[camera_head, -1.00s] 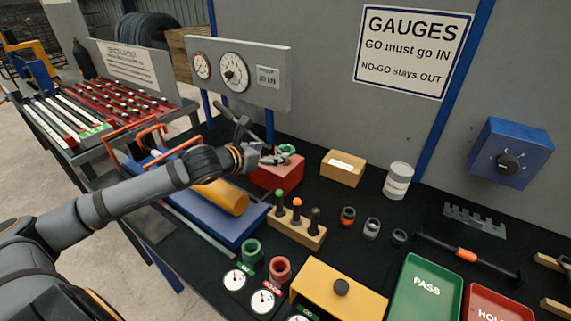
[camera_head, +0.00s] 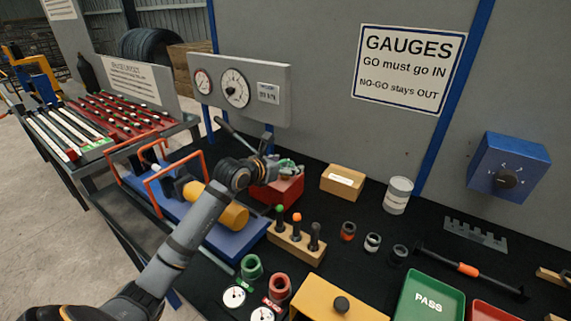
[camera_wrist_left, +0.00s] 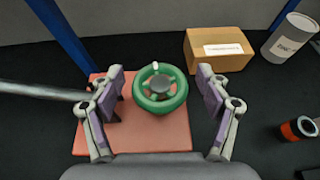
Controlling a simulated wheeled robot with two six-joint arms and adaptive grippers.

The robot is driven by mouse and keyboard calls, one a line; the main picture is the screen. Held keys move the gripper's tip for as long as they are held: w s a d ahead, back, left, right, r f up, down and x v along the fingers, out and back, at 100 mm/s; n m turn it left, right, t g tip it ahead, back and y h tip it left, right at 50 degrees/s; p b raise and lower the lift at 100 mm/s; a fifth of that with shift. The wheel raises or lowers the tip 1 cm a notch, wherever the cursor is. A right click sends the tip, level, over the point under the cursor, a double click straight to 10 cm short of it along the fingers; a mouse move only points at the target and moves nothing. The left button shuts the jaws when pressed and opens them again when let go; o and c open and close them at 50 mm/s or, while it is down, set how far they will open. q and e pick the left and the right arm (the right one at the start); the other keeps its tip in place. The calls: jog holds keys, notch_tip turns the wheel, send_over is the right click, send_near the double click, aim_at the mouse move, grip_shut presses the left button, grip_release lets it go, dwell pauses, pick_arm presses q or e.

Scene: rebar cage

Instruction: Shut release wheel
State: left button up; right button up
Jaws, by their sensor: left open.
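The release wheel (camera_wrist_left: 160,88) is a green handwheel with a pale knob on its rim, on top of a red block (camera_wrist_left: 128,130). In the left wrist view it lies between the two open fingers of my left gripper (camera_wrist_left: 165,105), with a gap on each side. In the head view the left gripper (camera_head: 277,166) is at the red block (camera_head: 283,190), and it partly hides the green wheel (camera_head: 291,166). My right gripper is not in view.
A grey lever (camera_head: 237,136) rises beside the red block. A cardboard box (camera_head: 343,182) and a white can (camera_head: 397,195) stand to its right. A rack of plug gauges (camera_head: 296,243) is in front. A gauge panel (camera_head: 240,88) stands behind.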

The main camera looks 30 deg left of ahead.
pick_arm(q)
jog(key=c, duration=1.2)
jog(key=shift+a+f+m+h+b, duration=0.1)
jog(key=shift+f+m+h+b, duration=0.3)
jog(key=shift+b, duration=0.7)
jog(key=shift+r+m+h+b, duration=0.3)
jog(key=shift+m+h+b, duration=0.2)
jog(key=shift+h, duration=0.1)
jog(key=shift+r, duration=0.1)
jog(key=o, duration=1.2)
